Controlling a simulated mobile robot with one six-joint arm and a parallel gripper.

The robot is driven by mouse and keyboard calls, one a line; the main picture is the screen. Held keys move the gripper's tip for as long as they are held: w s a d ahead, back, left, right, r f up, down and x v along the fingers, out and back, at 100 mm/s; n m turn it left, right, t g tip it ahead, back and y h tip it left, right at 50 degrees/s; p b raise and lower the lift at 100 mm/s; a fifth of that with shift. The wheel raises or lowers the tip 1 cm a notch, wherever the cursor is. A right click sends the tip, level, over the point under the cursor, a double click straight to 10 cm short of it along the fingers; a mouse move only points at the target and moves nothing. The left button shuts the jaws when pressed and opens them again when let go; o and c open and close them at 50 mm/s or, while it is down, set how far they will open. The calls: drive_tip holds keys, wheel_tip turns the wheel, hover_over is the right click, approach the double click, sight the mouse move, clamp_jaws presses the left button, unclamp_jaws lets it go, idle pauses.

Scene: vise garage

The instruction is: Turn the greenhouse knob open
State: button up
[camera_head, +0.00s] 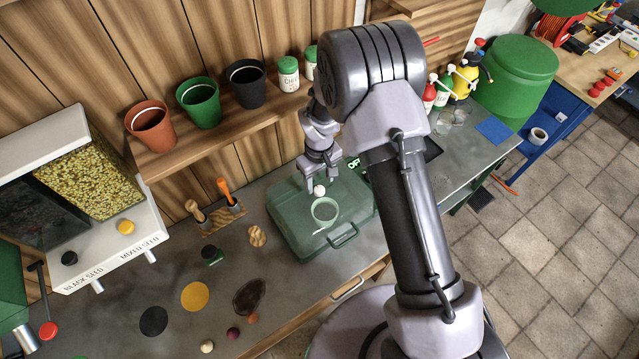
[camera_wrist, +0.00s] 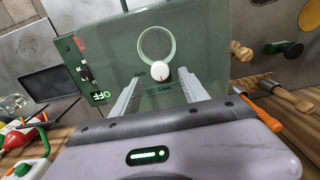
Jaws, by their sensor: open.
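The greenhouse is a green translucent box (camera_head: 288,222) on the grey bench, with a round ring on its lid and a handle at the front. In the wrist view, its green panel (camera_wrist: 208,48) fills the upper middle. The round white knob (camera_wrist: 161,75) sits on this panel just below the ring, with small lettering beside it. It also shows in the head view (camera_head: 319,191), under my gripper. My gripper (camera_wrist: 160,90) is open, with one finger on each side of the knob. I cannot tell whether either finger touches it.
A seed dispenser (camera_head: 105,205) is at the left.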

sight(319, 189)
wheel_tip(319, 189, down, 3)
drive_tip(key=shift+s+r, duration=0.15)
drive_tip(key=shift+r, duration=0.05)
drive_tip(key=shift+f, duration=0.4)
clamp_jaws()
